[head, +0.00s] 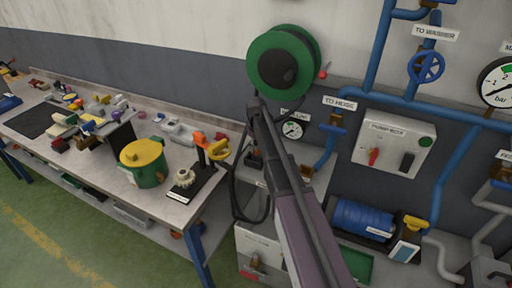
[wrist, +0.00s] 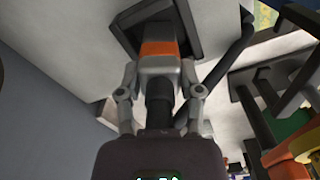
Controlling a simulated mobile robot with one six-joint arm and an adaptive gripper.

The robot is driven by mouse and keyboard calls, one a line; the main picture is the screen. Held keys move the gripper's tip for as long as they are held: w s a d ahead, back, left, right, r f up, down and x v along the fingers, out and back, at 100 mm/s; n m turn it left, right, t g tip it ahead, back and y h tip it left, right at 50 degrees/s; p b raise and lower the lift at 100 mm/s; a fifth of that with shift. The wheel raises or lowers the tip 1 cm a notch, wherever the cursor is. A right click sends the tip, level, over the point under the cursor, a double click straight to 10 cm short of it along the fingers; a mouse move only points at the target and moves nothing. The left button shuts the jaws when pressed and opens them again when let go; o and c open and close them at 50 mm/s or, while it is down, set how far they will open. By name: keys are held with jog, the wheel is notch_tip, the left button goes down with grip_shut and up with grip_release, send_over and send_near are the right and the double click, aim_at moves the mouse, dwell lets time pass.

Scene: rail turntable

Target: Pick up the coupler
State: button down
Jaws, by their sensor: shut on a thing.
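In the wrist view my gripper (wrist: 158,78) has its two fingers on either side of the coupler (wrist: 158,49), shut on it. The coupler has a grey body, an orange band and a dark lower part. Its far end is at or just in front of a dark square holder (wrist: 186,22) on a pale surface; I cannot tell whether it still sits inside. A black hose (wrist: 222,68) runs beside it on the right. In the head view my arm crosses the middle, and the gripper and coupler cannot be made out clearly.
A green hose reel (head: 267,57) hangs on the wall, with black hose (head: 233,182) looping below. Left is a cluttered workbench (head: 165,207) with a green pot (head: 147,172). Right are blue pipes (head: 377,60), a pump box (head: 393,145) and a blue pump (head: 360,219).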

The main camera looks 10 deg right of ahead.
jog(key=shift+r+p, duration=4.65)
jog(key=shift+r, duration=0.2)
jog(key=shift+s, duration=0.1)
